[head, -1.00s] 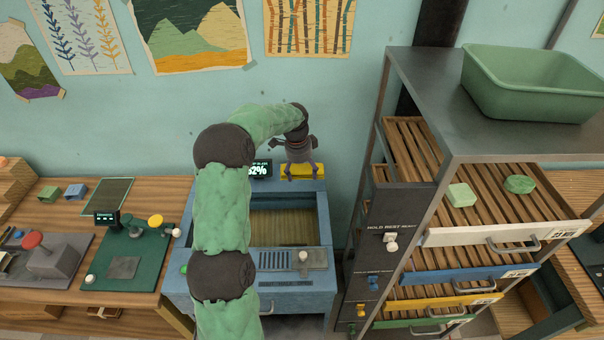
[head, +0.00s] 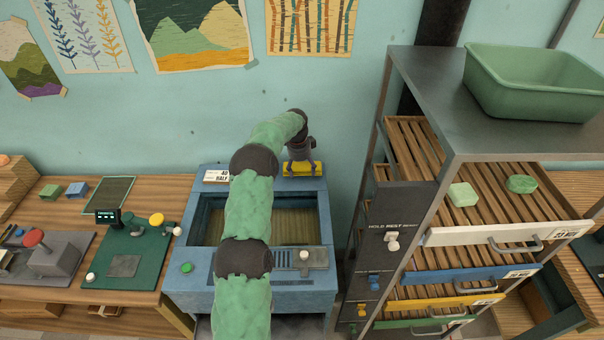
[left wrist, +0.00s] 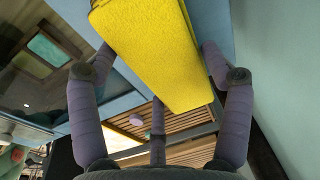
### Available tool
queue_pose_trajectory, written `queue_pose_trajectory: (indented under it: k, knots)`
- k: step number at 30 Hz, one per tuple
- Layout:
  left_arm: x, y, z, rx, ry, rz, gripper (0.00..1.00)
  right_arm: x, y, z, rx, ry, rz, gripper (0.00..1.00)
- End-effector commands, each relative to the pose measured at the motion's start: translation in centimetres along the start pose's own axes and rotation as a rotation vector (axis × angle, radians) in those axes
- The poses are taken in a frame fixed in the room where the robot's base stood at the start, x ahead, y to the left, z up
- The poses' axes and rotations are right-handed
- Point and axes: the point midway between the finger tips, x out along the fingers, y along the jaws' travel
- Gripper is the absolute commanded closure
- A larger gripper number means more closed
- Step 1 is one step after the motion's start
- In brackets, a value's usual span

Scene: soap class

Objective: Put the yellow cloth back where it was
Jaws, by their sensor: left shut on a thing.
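The yellow cloth (head: 302,169) is a folded, flat-sided block at the back rim of the blue machine (head: 318,280), near the wall. My left gripper (head: 302,163) reaches down over it from above and is shut on it. My right gripper is not in view.
The machine's open basin (head: 285,226) lies in front of the cloth. A metal rack (head: 470,150) with slatted drawers stands close on the right. A workbench (head: 150,195) is on the left.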

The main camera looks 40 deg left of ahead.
Motion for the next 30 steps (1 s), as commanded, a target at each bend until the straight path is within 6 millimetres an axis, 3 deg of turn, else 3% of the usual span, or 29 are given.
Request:
queue_pose_trajectory:
  k: [1, 5, 16, 17, 18, 30]
  knots:
    - [1.1, 0.3, 0.1, 0.0, -0.001, 0.006, 0.52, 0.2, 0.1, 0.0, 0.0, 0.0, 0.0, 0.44]
    - [2.6, 0.4, 0.2, 0.001, -0.001, 0.005, 0.52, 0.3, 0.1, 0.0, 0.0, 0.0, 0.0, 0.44]
    - [3.0, 0.4, 0.3, 0.001, 0.0, 0.003, 0.52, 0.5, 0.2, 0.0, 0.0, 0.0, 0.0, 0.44]
    - [2.9, 0.4, 0.3, 0.001, 0.0, 0.003, 0.13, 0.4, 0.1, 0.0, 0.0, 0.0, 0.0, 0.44]
    - [2.9, 0.4, 0.3, 0.001, 0.0, 0.003, 0.01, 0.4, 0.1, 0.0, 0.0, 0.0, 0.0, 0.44]
    - [2.8, 0.4, 0.2, 0.001, 0.0, 0.003, 0.0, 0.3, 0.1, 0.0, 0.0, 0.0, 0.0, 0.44]
